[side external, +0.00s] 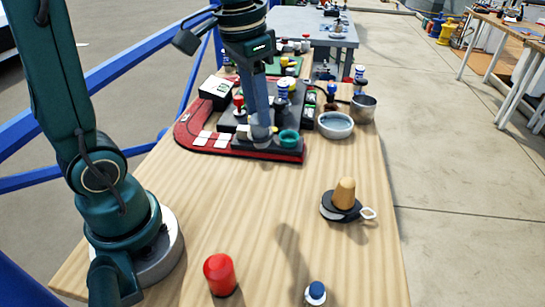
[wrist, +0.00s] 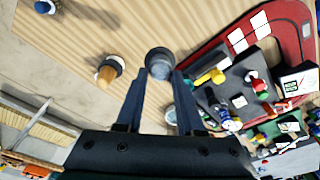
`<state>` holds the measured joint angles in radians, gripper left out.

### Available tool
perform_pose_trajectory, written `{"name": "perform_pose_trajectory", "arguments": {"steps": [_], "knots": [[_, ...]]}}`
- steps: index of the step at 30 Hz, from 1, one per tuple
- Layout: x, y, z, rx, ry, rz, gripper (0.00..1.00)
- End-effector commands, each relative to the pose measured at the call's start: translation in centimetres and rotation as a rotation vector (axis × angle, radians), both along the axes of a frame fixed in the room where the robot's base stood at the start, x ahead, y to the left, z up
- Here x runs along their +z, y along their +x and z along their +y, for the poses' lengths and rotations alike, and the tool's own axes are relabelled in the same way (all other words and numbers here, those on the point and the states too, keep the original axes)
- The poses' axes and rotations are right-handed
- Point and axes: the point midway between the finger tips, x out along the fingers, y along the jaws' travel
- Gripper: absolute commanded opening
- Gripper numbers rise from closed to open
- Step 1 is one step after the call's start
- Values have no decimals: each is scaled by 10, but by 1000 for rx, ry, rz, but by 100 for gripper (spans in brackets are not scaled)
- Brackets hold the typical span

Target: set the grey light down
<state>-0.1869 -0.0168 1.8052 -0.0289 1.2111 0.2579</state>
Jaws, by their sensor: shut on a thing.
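My gripper (side external: 261,122) points down over the dark panel in the side view. It is shut on the grey light (wrist: 160,64), a short round piece with a dark rim and a paler grey face, held between the fingertips in the wrist view. In the side view the grey light (side external: 262,133) shows at the finger ends, partly covered by them. It appears just left of a teal ring (side external: 289,138). I cannot tell whether its underside touches anything.
A red-edged board (side external: 285,155) carries the dark panel, white cards and small parts. A bowl (side external: 335,125) and metal cup (side external: 363,108) stand right of it. A cork-topped piece (side external: 344,192), red cylinder (side external: 220,274) and blue-capped piece (side external: 316,293) stand nearer. The middle wooden tabletop is clear.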

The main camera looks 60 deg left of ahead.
Motion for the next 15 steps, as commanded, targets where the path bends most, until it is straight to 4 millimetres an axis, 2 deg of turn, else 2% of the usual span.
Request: {"name": "perform_pose_trajectory", "arguments": {"steps": [2,5,10,15], "knots": [[1,-1,2,-86,15,7,0],[0,-2,15,-202,38,33,0],[-4,-10,60,-326,54,92,0],[-8,-20,95,-310,45,126,0]]}}
